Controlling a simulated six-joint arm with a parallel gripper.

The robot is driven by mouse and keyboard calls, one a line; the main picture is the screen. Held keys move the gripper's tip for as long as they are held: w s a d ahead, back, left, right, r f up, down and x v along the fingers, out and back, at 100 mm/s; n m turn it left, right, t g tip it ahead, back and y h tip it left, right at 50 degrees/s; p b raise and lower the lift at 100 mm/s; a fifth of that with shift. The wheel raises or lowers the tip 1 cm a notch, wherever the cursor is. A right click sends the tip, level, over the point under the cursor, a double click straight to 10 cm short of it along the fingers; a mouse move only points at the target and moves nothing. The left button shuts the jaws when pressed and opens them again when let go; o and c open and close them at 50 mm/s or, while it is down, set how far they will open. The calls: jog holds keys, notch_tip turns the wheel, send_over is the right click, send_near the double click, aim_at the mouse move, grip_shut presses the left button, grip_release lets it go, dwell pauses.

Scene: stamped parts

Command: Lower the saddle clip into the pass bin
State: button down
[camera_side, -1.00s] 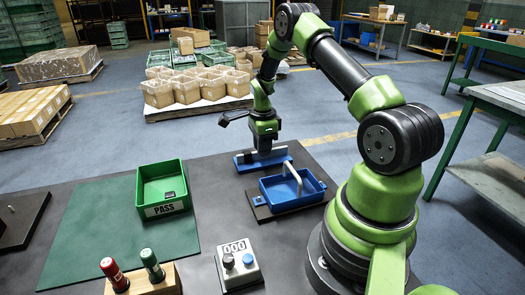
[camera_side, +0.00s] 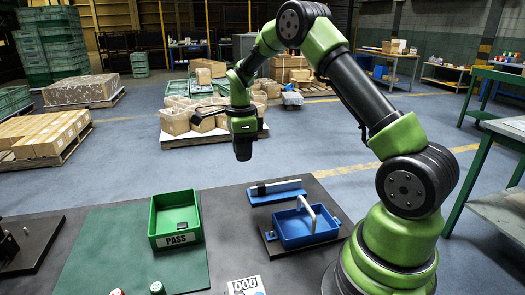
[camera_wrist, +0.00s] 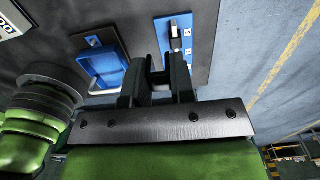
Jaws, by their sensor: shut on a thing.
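My gripper (camera_side: 243,150) is raised above the far edge of the work mat, behind the blue strip fixture. In the wrist view its two dark fingers (camera_wrist: 157,86) are closed on a small dark piece (camera_wrist: 157,77), which I take as the saddle clip; its shape is mostly hidden. In the side view the clip cannot be told apart from the dark fingers. The green pass bin (camera_side: 176,239), labelled PASS, stands to the left and nearer the camera. The gripper is well apart from the bin.
A blue strip fixture (camera_side: 285,189) with a dark piece at one end lies on the dark mat. A blue tray (camera_side: 306,236) with a pale upright handle stands at its right front. A counter (camera_side: 244,287) and bottle tops show at the front edge. Air around the gripper is clear.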

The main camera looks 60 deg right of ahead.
jog(key=w+a, duration=0.5)
jog(key=a, duration=0.3)
send_over(168, 225)
notch_tip(168, 225, down, 5)
jog(key=shift+r, duration=0.15)
dwell(0.3)
jog(key=shift+f, duration=1.8)
jog(key=c, duration=0.9)
grip_release()
jog(key=shift+r, duration=0.1)
